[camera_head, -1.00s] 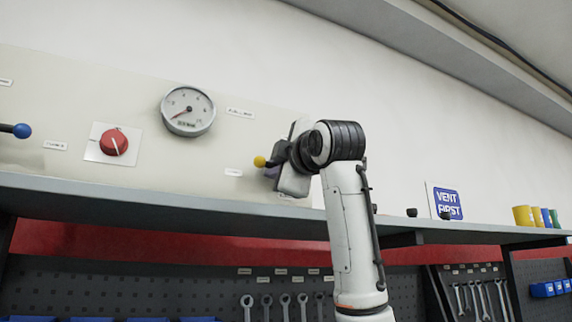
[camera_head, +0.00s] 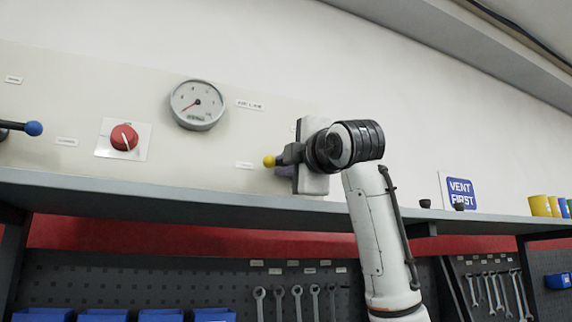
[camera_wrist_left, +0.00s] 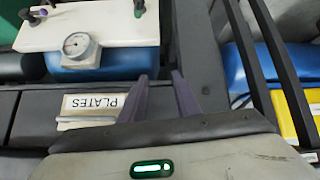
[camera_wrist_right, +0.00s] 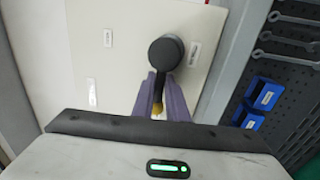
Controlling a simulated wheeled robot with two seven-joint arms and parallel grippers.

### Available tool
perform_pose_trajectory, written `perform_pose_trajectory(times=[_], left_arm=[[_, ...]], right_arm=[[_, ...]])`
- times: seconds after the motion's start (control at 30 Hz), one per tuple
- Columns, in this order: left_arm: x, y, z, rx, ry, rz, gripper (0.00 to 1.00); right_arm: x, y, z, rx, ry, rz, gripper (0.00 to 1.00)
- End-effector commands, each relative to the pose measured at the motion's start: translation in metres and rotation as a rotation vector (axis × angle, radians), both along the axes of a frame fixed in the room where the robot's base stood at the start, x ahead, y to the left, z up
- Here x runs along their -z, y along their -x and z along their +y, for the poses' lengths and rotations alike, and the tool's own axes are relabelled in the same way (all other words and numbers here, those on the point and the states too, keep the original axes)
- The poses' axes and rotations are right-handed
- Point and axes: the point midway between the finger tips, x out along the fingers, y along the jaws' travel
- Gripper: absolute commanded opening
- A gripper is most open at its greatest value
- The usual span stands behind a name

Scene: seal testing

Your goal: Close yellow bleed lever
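The yellow bleed lever has a dark round hub (camera_wrist_right: 165,52), a dark stem and a yellow knob. In the head view its yellow knob (camera_head: 269,161) points left on the pale panel. My right gripper (camera_head: 284,160) is at the lever, its body hiding the hub there. In the right wrist view the purple fingers of my right gripper (camera_wrist_right: 162,92) lie close on both sides of the stem, with the yellow knob (camera_wrist_right: 157,108) between them. My left gripper (camera_wrist_left: 160,82) shows only in its wrist view, with its fingers apart and nothing between them.
A gauge (camera_head: 198,104), a red knob (camera_head: 124,137) and a blue-tipped lever (camera_head: 33,128) are on the panel to the left. The shelf (camera_head: 130,190) runs below. Wrenches (camera_head: 297,303) hang beneath it. A vent-first sign (camera_head: 460,193) and cups (camera_head: 545,206) stand right.

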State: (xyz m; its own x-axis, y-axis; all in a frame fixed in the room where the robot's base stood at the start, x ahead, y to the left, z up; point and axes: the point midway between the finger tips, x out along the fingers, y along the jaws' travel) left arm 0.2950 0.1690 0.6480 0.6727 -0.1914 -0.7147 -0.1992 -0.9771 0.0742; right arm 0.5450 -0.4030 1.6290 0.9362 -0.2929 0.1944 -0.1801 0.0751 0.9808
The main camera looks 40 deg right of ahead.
Motion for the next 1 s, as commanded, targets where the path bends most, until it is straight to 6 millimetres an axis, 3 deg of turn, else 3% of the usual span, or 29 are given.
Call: perform_pose_trajectory(times=[0.1,0.47,1.0], left_arm=[[0.001,0.000,0.000,0.000,0.000,0.000,0.29],[0.003,0.000,0.000,0.000,0.000,0.000,0.29],[0.028,-0.001,-0.001,0.005,-0.002,-0.001,0.29]], right_arm=[[0.002,-0.001,0.001,-0.002,0.001,0.005,0.30],[0.002,0.005,0.002,0.000,-0.002,-0.002,0.30],[0.020,0.088,0.028,0.000,0.000,0.000,0.30]])
